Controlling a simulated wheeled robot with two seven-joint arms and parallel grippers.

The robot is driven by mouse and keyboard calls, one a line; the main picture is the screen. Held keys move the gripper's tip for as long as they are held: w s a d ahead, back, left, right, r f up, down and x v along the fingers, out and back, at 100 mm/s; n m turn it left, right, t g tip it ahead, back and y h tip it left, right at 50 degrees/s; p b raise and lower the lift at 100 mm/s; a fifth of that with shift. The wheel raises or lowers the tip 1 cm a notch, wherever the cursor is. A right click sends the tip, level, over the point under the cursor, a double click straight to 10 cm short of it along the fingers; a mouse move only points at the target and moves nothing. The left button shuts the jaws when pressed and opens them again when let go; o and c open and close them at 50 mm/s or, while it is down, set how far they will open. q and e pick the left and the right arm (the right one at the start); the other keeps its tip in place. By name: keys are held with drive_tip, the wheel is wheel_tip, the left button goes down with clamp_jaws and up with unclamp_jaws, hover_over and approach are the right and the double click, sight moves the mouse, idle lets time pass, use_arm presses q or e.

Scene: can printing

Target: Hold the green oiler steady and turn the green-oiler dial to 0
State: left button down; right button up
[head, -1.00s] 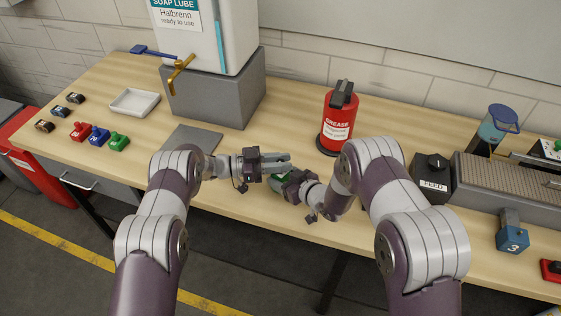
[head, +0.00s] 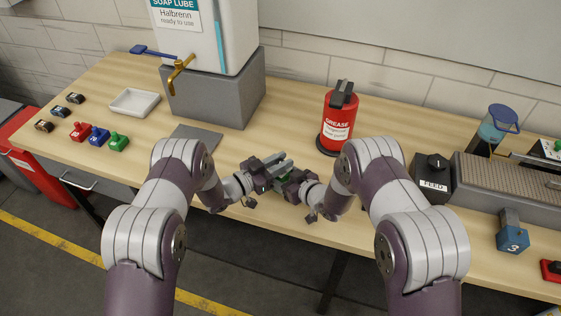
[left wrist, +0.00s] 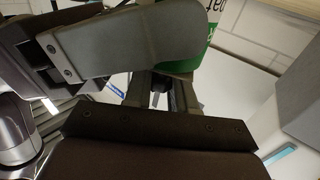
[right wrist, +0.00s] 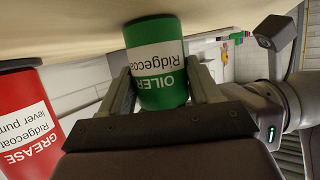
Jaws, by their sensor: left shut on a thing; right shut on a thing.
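The green oiler (right wrist: 157,75) shows in the right wrist view as a green can with a white label, between the two fingers of my right gripper (right wrist: 163,88), which is shut on it. In the head view only a little green of the oiler (head: 283,180) shows between the grippers. My left gripper (head: 283,164) is close against it from the left. In the left wrist view its fingers are shut on a small dark part (left wrist: 160,98), apparently the green-oiler dial. The dial's marks and setting are hidden. A right finger (left wrist: 135,42) covers part of the oiler there.
A red grease can (head: 338,125) stands behind my right arm. A grey mat (head: 196,139) lies left of the grippers. A grey feed box (head: 431,178) stands to the right. The soap-lube tank's grey block (head: 213,92) is behind. Small coloured stamps (head: 98,135) stand far left.

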use_arm(q)
drive_tip(key=shift+r+n+t+y, duration=0.1)
drive_tip(key=shift+n+t+y, duration=0.4)
drive_tip(key=shift+t, duration=0.1)
drive_tip(key=c, duration=1)
unclamp_jaws()
drive_tip(key=shift+o, duration=0.2)
drive_tip(key=v, duration=1.2)
drive_tip(key=shift+s, duration=0.15)
